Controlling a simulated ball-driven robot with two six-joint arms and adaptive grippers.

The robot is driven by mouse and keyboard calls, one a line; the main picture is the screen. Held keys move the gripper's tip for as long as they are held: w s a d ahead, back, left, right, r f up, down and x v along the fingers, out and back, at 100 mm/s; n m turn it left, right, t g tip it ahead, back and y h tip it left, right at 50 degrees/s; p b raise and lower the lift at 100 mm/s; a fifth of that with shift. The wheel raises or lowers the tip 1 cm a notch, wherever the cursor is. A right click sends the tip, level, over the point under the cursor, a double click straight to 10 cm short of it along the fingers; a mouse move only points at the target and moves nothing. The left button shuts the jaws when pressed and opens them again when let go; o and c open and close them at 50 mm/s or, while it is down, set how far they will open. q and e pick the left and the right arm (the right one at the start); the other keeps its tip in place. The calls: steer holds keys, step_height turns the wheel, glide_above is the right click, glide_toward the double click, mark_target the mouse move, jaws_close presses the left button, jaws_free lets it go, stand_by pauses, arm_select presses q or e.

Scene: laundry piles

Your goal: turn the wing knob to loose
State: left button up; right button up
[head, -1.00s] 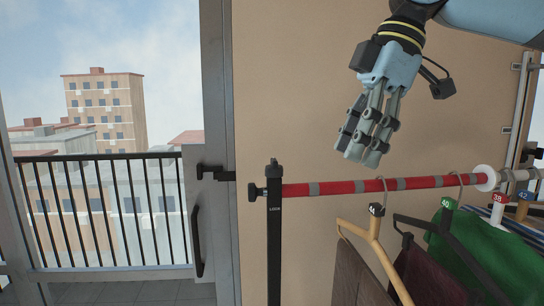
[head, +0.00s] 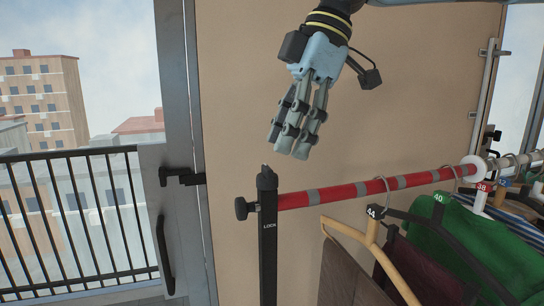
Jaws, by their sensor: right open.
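The wing knob (head: 241,208) is a small black knob on the left side of a black upright post (head: 268,245). The post carries a white LOCK label below its top. A red and grey striped rail (head: 340,193) runs from the post to the right. My right gripper (head: 291,146) hangs fingers down above the left end of the rail, just right of the post top. It is open, empty and apart from the knob. The exact turn of the knob is too small to tell. My left gripper is not in view.
Clothes on hangers, including a green garment (head: 450,240) and a wooden hanger (head: 372,240), hang from the rail at the right. A tan panel (head: 400,90) stands behind. A door with a black handle (head: 165,255) and a balcony railing (head: 75,220) are at the left.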

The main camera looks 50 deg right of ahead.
mark_target(267, 177)
steer(key=x, duration=0.4)
steer(key=shift+f, duration=0.1)
steer(key=shift+w+f, duration=0.15)
steer(key=shift+f, duration=0.05)
steer(key=shift+a+f, duration=0.1)
steer(key=shift+f, duration=0.1)
steer(key=shift+c, duration=0.3)
jaws_close()
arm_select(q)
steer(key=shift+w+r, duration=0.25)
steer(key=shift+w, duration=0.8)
